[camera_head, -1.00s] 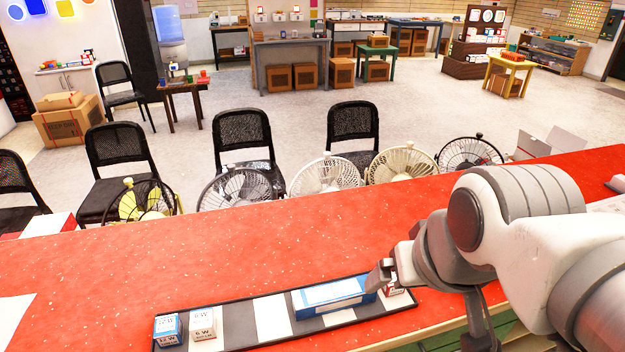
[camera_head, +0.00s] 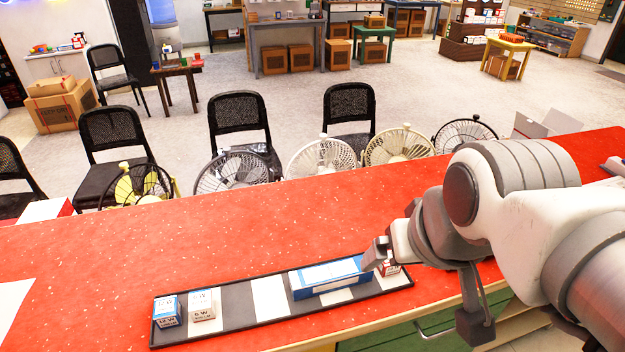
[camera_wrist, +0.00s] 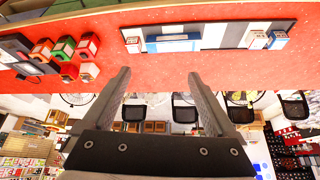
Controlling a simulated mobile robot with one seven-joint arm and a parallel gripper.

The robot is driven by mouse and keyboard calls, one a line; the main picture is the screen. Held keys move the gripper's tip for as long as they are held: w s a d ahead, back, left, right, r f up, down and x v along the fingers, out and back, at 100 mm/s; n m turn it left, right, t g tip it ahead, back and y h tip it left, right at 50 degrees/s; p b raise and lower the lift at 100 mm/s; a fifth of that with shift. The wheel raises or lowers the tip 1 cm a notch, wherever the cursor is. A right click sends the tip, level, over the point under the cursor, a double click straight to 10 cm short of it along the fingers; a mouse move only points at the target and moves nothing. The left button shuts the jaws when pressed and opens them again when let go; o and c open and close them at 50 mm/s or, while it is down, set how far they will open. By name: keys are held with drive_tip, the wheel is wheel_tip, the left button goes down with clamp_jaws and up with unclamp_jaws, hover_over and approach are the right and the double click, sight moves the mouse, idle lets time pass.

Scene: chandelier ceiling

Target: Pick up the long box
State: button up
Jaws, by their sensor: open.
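The long box (camera_head: 328,277) is blue with a white top and lies flat on a black-edged tray (camera_head: 238,303) with white and grey sections. It also shows in the wrist view (camera_wrist: 172,42), beyond my fingertips and roughly between their lines. My gripper (camera_head: 376,256) appears at the box's right end in the head view. In the wrist view my gripper (camera_wrist: 158,74) has two fingers wide apart, with nothing between them. Whether a finger touches the box cannot be told.
Two small boxes, one blue-white (camera_head: 167,311) and one white (camera_head: 202,305), stand at the tray's left end. A small red-white box (camera_head: 391,269) stands at its right, partly hidden by my gripper. Several small colored boxes (camera_wrist: 64,48) show in the wrist view.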

drive_tip(key=shift+o, duration=0.4)
drive_tip(key=n+g+p, duration=0.5)
drive_tip(key=n+g, duration=0.1)
drive_tip(key=n, duration=1.4)
hover_over(332, 270)
wheel_tip(332, 270, down, 13)
drive_tip(key=f, duration=1.1)
drive_tip(key=shift+s+d+f, duration=0.1)
drive_tip(key=shift+s+f, duration=0.1)
drive_tip(key=shift+f, duration=0.1)
drive_tip(key=shift+w+f, duration=0.15)
drive_tip(key=shift+f, duration=2.45)
